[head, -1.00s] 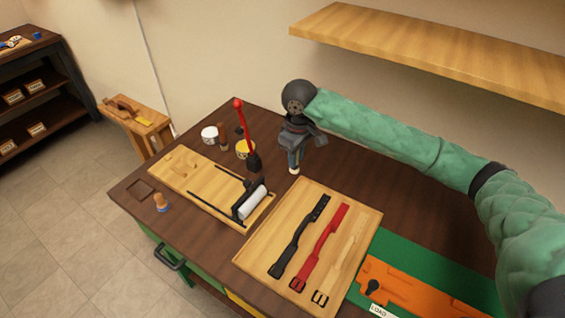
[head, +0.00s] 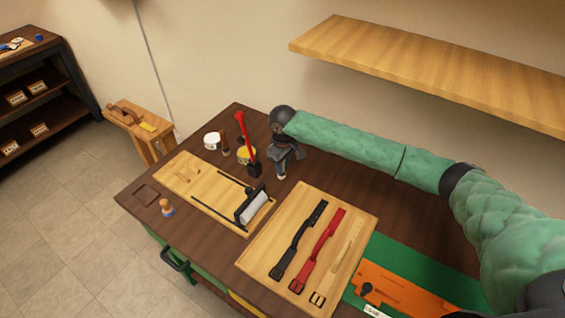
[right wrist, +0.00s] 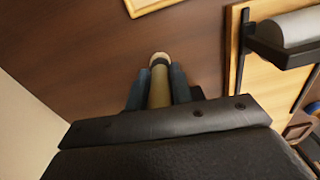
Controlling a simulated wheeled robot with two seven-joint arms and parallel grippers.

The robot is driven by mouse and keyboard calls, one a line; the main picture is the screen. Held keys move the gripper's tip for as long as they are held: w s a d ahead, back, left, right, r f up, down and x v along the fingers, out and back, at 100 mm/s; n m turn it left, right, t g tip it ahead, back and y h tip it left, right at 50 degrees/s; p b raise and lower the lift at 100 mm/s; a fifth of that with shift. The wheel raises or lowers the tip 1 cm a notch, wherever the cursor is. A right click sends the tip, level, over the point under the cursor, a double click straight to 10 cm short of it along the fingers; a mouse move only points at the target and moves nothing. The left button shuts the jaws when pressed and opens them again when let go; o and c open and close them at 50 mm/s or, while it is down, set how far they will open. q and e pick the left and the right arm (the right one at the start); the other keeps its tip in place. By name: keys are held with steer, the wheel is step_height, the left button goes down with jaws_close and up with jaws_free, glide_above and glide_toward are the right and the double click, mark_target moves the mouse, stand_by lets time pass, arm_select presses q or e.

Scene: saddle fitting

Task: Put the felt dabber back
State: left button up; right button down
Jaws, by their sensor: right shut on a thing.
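My right gripper (head: 284,160) is over the back of the dark table. It is shut on the felt dabber, a slim stick with a pale rounded end, seen in the right wrist view (right wrist: 160,88) between the two fingers. In the head view only the dabber's pale lower end (head: 281,177) shows below the fingers. The dabber points downward; whether it touches the table I cannot tell. My left gripper is not in view.
Left of the gripper stand a red-handled lever press (head: 247,135), a yellow tin (head: 246,156), a white tin (head: 212,141) and a dark brown bottle (head: 225,146). A wooden board (head: 335,272) with straps lies in front. A small wooden-topped piece (head: 167,208) stands at the left edge.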

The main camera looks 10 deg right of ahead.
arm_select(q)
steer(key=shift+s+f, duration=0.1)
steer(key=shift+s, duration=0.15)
arm_select(e)
steer(key=shift+f, duration=0.2)
steer(key=shift+f, duration=0.1)
steer(key=c, duration=1.2)
jaws_free()
steer(key=shift+c, duration=0.2)
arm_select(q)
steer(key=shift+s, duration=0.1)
arm_select(e)
steer(key=shift+r, duration=0.3)
step_height(320, 180, up, 4)
steer(key=b, duration=0.2)
steer(key=shift+b, duration=0.35)
step_height(320, 180, up, 6)
steer(key=shift+r+b, duration=0.1)
steer(key=shift+b, duration=0.95)
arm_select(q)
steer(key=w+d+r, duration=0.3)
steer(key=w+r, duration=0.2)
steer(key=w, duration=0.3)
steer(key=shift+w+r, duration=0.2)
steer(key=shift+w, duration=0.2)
arm_select(e)
steer(key=shift+r, duration=0.7)
